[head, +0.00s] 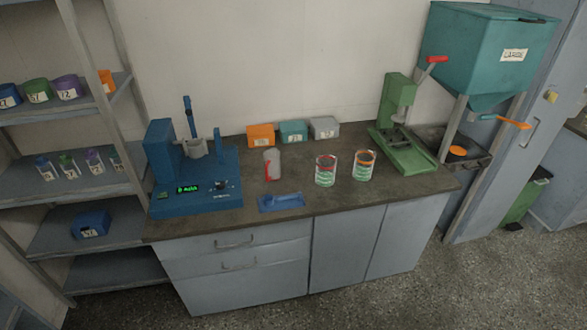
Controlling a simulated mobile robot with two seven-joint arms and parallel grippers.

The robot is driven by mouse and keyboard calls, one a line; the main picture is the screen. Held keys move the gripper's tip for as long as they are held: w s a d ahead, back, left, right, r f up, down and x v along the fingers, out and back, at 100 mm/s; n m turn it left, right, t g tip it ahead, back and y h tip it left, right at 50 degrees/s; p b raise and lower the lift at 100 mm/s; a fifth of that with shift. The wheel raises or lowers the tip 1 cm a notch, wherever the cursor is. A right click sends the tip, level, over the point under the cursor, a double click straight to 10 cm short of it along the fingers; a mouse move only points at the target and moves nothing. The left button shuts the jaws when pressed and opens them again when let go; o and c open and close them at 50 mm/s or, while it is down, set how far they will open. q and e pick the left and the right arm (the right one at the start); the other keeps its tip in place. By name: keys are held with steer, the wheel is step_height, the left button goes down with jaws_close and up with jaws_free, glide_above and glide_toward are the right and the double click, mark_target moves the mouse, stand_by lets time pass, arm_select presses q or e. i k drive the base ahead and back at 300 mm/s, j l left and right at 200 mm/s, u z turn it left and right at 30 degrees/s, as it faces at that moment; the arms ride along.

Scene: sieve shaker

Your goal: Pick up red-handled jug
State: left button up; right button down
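A pale grey jug (273,161) with a red handle on its left front side stands upright on the dark worktop (345,203). It is just right of the blue machine with a lit green display (188,188) and behind a small blue tray or scoop (281,202). Neither of my grippers shows in the head view, so nothing is seen touching the jug.
Two clear containers with green bands stand right of the jug, one red-rimmed (326,171) and one orange-rimmed (364,166). Orange (261,135), teal (293,132) and grey (325,128) boxes line the wall. A green press (400,135) and teal hopper (480,55) stand right.

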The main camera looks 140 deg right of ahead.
mark_target(273, 157)
steer(key=z, duration=4.65)
